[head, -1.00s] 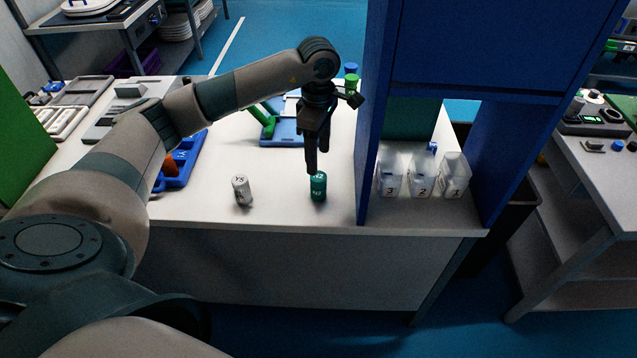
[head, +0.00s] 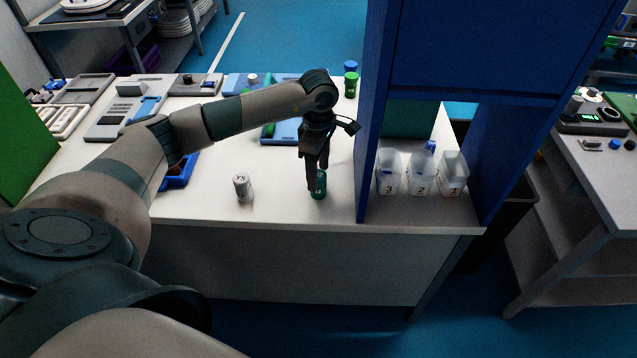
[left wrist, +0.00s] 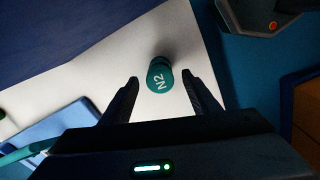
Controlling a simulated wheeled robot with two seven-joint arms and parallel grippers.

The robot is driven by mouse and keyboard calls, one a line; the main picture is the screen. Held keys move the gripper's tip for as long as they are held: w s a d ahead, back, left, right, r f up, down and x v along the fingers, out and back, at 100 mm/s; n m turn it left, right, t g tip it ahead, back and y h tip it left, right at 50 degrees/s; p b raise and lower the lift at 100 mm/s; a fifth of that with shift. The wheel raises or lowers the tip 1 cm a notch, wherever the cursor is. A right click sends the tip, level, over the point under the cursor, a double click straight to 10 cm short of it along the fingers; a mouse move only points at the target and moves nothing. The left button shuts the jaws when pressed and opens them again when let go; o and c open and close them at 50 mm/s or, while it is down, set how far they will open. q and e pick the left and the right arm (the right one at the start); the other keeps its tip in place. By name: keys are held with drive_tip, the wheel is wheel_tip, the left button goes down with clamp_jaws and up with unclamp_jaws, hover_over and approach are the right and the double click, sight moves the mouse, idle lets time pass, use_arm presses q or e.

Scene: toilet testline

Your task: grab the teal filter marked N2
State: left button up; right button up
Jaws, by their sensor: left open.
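The teal filter marked N2 (head: 320,190) stands upright near the front edge of the white table, partly hidden by my gripper in the head view. In the left wrist view the teal filter (left wrist: 160,76) shows its N2 top between and just beyond the fingertips. My left gripper (head: 315,188) points down at it with fingers apart. It also shows in the left wrist view (left wrist: 160,80), open and with a gap on both sides of the filter. My right gripper is in no view.
A white filter marked Y5 (head: 243,187) stands to the left on the table (head: 270,215). The blue cabinet wall (head: 368,150) rises close on the right. Beyond it stand numbered clear bins (head: 421,175).

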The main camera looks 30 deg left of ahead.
sight(320, 194)
use_arm(q)
drive_tip(key=shift+f+p, duration=0.35)
drive_tip(key=shift+f, duration=1.35)
drive_tip(key=c, duration=1.2)
